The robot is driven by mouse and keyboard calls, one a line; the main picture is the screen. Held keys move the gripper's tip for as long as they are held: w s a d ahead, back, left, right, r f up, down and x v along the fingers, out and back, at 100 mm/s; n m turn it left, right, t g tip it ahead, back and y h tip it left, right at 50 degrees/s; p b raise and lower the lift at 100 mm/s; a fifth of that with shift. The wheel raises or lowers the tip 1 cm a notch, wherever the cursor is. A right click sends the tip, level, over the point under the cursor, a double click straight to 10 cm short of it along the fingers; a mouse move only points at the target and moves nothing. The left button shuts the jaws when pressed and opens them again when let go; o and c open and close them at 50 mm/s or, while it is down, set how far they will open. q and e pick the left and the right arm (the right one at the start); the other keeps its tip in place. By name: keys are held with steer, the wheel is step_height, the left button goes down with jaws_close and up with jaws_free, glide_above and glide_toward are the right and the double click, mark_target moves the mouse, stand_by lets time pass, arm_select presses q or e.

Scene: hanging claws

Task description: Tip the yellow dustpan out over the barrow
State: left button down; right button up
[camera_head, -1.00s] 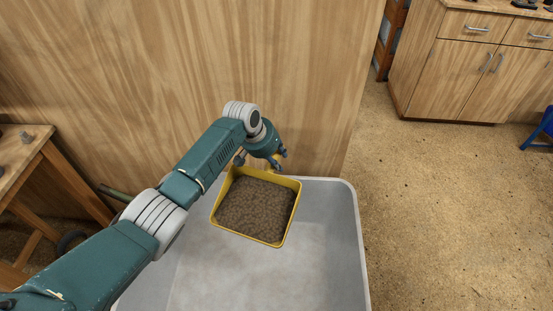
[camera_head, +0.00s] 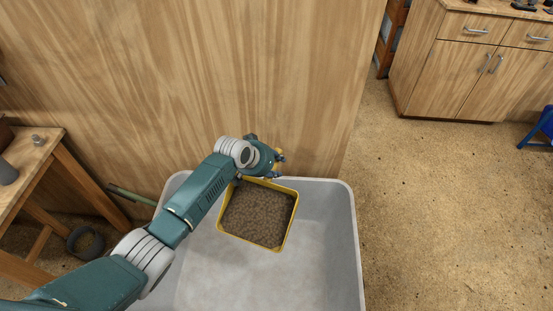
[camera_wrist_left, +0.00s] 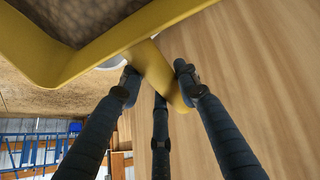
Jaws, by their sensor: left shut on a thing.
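The yellow dustpan (camera_head: 258,213) is full of brown grainy dirt and sits above the grey barrow (camera_head: 345,215), near its far wall, in the head view. The dustpan looks about level. My left gripper (camera_head: 277,163) is at the far edge of the dustpan, shut on its handle. The left wrist view shows the fingers (camera_wrist_left: 160,88) around the yellow handle (camera_wrist_left: 167,85), with the dustpan's rim (camera_wrist_left: 90,50) and some dirt above. The head view does not show the fingertips clearly. My right gripper is in neither view.
A wooden panel (camera_head: 180,80) stands right behind the barrow. A wooden bench (camera_head: 35,160) is at the left, with a dark round pot (camera_head: 85,242) on the floor beside it. A wooden cabinet (camera_head: 465,75) stands at the back right. The floor (camera_head: 440,220) right of the barrow is clear.

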arm_select(q)
steer(key=shift+s+a+r+t+p, duration=0.2)
steer(key=shift+s+r+p, duration=0.15)
steer(key=shift+r+p, duration=0.2)
steer(key=shift+s+a+r+t+p, duration=0.1)
steer(key=shift+s+r+t+p, duration=0.15)
steer(key=shift+r+p, duration=0.3)
steer(key=shift+s+a+r+t+h+p, duration=0.2)
steer(key=shift+s+r+t+h+p, duration=0.25)
steer(key=shift+s+r+p, duration=0.35)
steer(key=shift+s+a+r+t+h+p, duration=0.15)
steer(key=shift+s+r+t+p, duration=0.2)
steer(key=shift+s+r, duration=0.15)
steer(key=shift+s+a+r+t+h+p, duration=0.15)
steer(key=shift+s+r+t+p, duration=0.15)
steer(key=shift+s+r+t, duration=0.15)
steer(key=shift+s+a+r+m+t, duration=0.2)
steer(key=shift+s+r, duration=0.1)
steer(key=shift+s, duration=0.1)
steer(key=shift+s+a+r+m+t, duration=0.1)
steer(key=shift+s+r+t, duration=0.1)
steer(key=shift+s+r, duration=0.15)
steer(key=s+a+r+t+h+b, duration=0.2)
steer(key=s+a+r+t+b, duration=0.1)
steer(key=s, duration=0.7)
steer(key=shift+s+a+r+m+t+h, duration=0.15)
steer(key=shift+a+r+m+t+h, duration=0.2)
steer(key=shift+r+t, duration=0.8)
steer(key=shift+d+r+g, duration=0.1)
steer(key=shift+r+g, duration=0.15)
